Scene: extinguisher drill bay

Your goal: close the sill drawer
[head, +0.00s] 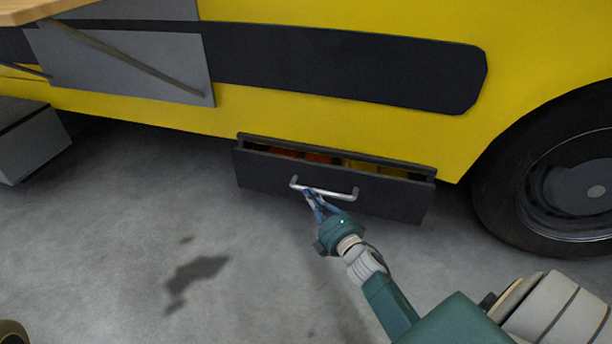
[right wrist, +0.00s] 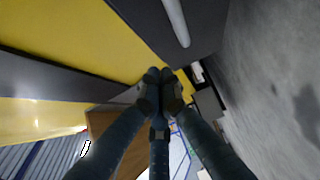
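The sill drawer (head: 330,188) is a dark grey box front low on the yellow vehicle's side. It stands partly open: a narrow gap along its top shows red-orange and yellow things inside. Its pale bar handle (head: 335,192) runs across the front. My right gripper (head: 312,194) is at the left part of the handle. In the right wrist view its fingertips (right wrist: 160,75) are together with nothing seen between them, and the handle (right wrist: 175,22) lies beside them, not in their grasp. Whether they touch the drawer front is unclear.
The yellow vehicle body (head: 420,125) rises behind the drawer, with a black wheel (head: 560,185) at right. A grey step-like box (head: 30,140) is at left, and a wooden surface (head: 40,8) at upper left. The concrete floor (head: 130,240) in front is clear.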

